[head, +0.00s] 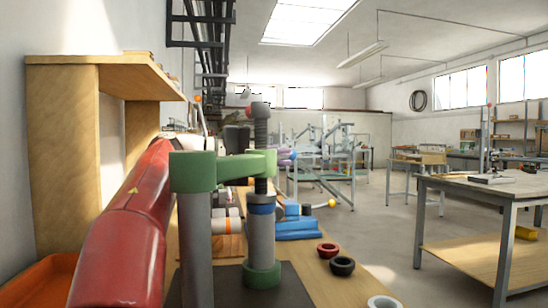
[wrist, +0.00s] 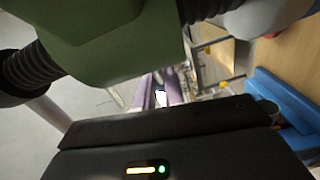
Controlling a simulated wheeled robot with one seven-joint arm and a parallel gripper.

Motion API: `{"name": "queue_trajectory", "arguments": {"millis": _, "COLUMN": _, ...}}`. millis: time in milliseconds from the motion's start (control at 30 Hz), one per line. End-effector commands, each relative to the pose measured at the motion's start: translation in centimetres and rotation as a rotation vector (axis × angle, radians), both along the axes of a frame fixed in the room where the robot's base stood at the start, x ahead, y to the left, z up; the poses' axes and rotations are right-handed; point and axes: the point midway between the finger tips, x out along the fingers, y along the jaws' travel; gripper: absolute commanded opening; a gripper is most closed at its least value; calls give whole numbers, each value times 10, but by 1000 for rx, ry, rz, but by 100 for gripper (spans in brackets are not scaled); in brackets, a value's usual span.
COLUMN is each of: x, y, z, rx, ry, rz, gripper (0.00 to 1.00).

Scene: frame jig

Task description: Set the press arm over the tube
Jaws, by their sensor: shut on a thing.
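The green press arm (head: 222,168) is mounted on a thick grey post (head: 196,250). The grey tube (head: 261,240) with a blue collar stands upright in a green cup. In the head view the spindle lines up above the tube; its depth is hard to judge. The wrist view shows the press arm (wrist: 100,40) close up. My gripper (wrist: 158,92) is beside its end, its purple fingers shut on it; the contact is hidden.
A red ring (head: 327,250), a black ring (head: 342,266) and a pale ring (head: 385,302) lie on the bench to the right. Blue blocks (head: 297,228) lie behind the tube. A wooden shelf (head: 62,170) stands left, above an orange tray (head: 35,283).

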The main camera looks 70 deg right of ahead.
Motion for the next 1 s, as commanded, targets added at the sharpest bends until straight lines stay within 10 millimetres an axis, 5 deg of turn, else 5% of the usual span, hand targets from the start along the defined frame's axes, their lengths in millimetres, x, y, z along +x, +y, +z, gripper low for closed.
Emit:
{"name": "queue_trajectory", "arguments": {"millis": 67, "x": -4, "y": 1, "z": 1, "rx": -3, "ry": -1, "rz": -9, "gripper": 0}}
{"name": "queue_trajectory", "arguments": {"millis": 100, "x": -4, "y": 1, "z": 1, "rx": -3, "ry": -1, "rz": -10, "gripper": 16}}
{"name": "queue_trajectory", "arguments": {"millis": 233, "x": -3, "y": 1, "z": 1, "rx": -2, "ry": -1, "rz": -8, "gripper": 32}}
{"name": "queue_trajectory", "arguments": {"millis": 567, "x": 2, "y": 2, "z": 0, "rx": -1, "ry": -1, "rz": -4, "gripper": 32}}
{"name": "queue_trajectory", "arguments": {"millis": 1000, "x": 59, "y": 34, "z": 3, "rx": -1, "ry": 1, "rz": -5, "gripper": 32}}
